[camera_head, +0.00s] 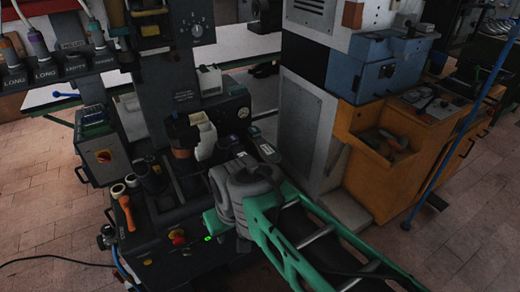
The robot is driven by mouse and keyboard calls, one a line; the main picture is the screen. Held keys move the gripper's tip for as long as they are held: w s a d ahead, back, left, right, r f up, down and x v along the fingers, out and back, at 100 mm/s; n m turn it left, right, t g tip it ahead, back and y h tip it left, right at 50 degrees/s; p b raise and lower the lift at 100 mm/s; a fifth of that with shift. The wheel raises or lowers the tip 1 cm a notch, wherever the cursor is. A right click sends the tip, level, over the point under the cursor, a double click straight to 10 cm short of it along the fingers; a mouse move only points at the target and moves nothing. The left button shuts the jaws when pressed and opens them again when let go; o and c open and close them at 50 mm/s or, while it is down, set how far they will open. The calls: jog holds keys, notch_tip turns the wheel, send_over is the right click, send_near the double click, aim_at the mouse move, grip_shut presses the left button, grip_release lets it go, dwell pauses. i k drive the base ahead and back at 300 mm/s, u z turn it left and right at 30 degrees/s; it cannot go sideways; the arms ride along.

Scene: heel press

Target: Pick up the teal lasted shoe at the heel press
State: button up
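I cannot make out a teal shoe for certain. At the heel press (170,65), a cream, last-like form (203,136) stands upright in the middle, with a brown part (182,152) just left of it. My green-framed arm reaches in from the lower right and ends in a grey rounded joint. My gripper (258,156) seems to be the dark end just beyond this joint, right of the cream form and apart from it in the picture. Its fingers are not clear, so I cannot tell whether it is open or shut. My arm hides part of the press front.
An orange cabinet (380,170) with a blue box (378,75) stands right of the press, beside a grey housing (300,125). A blue pole (455,140) rises at the right. An orange-handled lever (127,214) is at the press's left front. The tiled floor (45,215) at left is mostly clear.

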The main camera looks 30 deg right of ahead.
aim_at(268, 153)
jog(key=u, duration=0.25)
jog(key=k, duration=0.35)
jog(key=z, duration=1.5)
jog(key=i, duration=0.85)
jog(key=u, duration=0.4)
jog(key=i, duration=0.85)
jog(key=u, duration=0.85)
